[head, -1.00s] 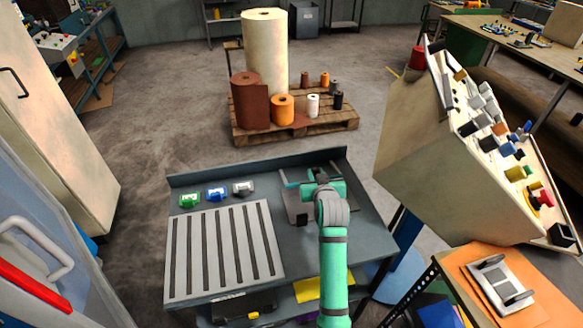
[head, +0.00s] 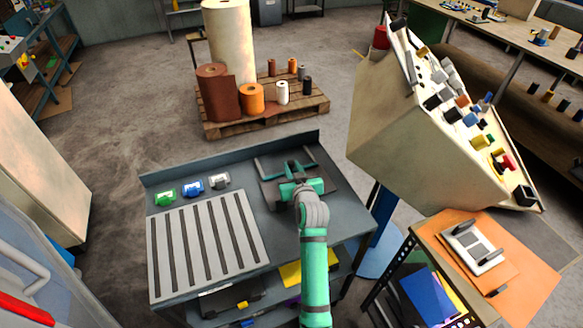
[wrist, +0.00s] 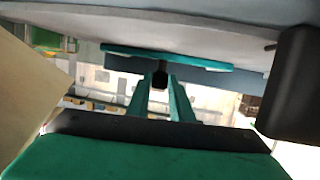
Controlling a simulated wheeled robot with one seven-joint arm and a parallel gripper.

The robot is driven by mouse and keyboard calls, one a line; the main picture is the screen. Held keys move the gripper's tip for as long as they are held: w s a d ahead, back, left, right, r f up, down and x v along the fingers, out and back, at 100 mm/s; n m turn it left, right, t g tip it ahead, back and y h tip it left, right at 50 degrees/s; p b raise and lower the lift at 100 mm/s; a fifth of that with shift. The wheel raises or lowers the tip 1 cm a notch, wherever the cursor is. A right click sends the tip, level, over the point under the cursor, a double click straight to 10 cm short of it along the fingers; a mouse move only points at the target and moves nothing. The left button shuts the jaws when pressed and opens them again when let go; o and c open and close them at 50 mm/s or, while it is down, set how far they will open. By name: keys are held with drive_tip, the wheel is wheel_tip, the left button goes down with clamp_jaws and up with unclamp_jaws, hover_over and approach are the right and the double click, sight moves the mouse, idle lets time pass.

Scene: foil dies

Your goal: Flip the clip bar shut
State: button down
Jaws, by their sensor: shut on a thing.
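The clip bar (head: 262,169) is a thin teal bar on a dark clip plate (head: 327,199) at the right of the grey bench. It stands along the plate's far side, partly behind my gripper. My gripper (head: 292,166) is over the plate with its teal fingers pointing away from me, at the bar's middle. In the wrist view the two fingers (wrist: 160,80) come together at dark tips just below the teal bar (wrist: 215,66). The jaws are shut on the bar. The exact contact is hidden.
A slatted grey panel (head: 208,245) fills the bench's left. A large tilted control console (head: 400,140) stands close on the right. Foil rolls (head: 218,92) stand on a pallet (head: 265,122) beyond.

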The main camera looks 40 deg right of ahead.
drive_tip(key=c, duration=1.6)
unclamp_jaws()
drive_tip(key=shift+s+d+f, duration=0.1)
drive_tip(key=shift+s+f, duration=0.05)
drive_tip(key=shift+f, duration=0.25)
drive_tip(key=shift+o, duration=0.2)
drive_tip(key=shift+r, duration=0.1)
drive_tip(key=shift+r, duration=0.1)
drive_tip(key=v, duration=1)
drive_tip(key=shift+a, duration=0.25)
drive_tip(key=shift+s+r, duration=0.1)
drive_tip(key=shift+s, duration=0.25)
drive_tip(key=shift+w, duration=0.15)
